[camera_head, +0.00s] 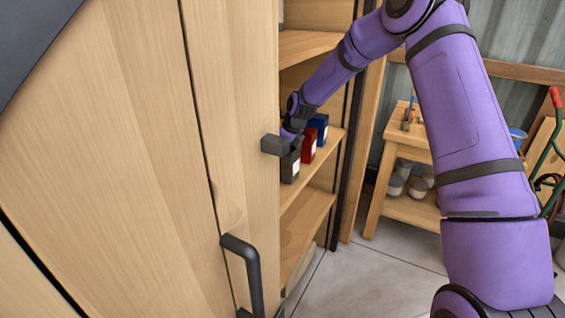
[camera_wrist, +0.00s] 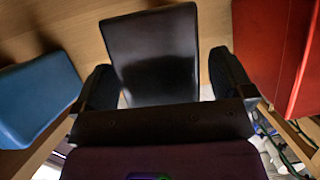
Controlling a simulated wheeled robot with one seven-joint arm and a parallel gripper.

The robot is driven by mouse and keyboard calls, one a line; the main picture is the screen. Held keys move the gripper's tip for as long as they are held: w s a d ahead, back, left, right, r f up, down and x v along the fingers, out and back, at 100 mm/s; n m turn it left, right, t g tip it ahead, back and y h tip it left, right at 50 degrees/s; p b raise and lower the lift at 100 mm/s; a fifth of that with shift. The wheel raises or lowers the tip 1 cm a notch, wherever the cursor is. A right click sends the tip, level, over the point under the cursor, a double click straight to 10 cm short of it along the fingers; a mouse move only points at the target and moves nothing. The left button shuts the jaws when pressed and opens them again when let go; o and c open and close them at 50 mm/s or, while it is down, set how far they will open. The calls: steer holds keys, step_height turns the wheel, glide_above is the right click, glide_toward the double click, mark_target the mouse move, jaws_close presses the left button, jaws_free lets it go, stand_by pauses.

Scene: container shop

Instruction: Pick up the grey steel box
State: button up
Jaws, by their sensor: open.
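The grey steel box (camera_head: 290,167) stands on a cabinet shelf, nearest the door, with a pale label on its side. In the wrist view the dark grey box (camera_wrist: 152,50) is between the two fingers of my gripper (camera_wrist: 167,84). The fingers are open, one on each side of the box, with a gap visible on the right side; contact on the left is unclear.
A red box (camera_head: 308,146) and a blue box (camera_head: 319,126) stand beyond the grey one. The wrist view shows red (camera_wrist: 272,45) right and blue (camera_wrist: 36,98) left, close by. A wooden door (camera_head: 236,110) with a black handle (camera_head: 246,270) flanks the shelf (camera_head: 305,215).

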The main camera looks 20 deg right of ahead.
steer(key=shift+f, duration=0.15)
steer(key=c, duration=1.6)
steer(key=shift+c, duration=0.8)
steer(key=shift+r, duration=0.2)
